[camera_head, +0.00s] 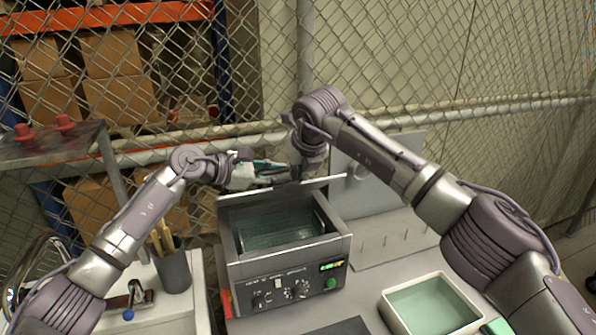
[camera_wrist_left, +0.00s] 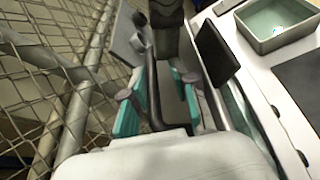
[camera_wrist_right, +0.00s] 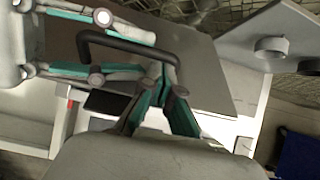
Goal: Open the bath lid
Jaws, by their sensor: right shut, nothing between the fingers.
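The bath (camera_head: 290,290) is a grey box with knobs and a green button on its front. Its top is uncovered and its inside shows. The lid (camera_head: 325,184) shows as a thin strip, nearly edge-on, at the bath's back edge. In the right wrist view the lid is a grey plate (camera_wrist_right: 205,75) with a black bar handle (camera_wrist_right: 125,47). My left gripper (camera_head: 272,172) is open, its fingers (camera_wrist_left: 162,92) on either side of the handle; contact is unclear. My right gripper (camera_wrist_right: 165,85) is shut and empty, close to the handle and the left fingertips.
A pale green-lined tray (camera_head: 388,305) stands right of the bath. A grey upright panel (camera_head: 380,180) stands behind right, with a pegged plate (camera_head: 385,250) before it. A dark cup of sticks (camera_head: 173,270) is at left. Wire fencing closes the back.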

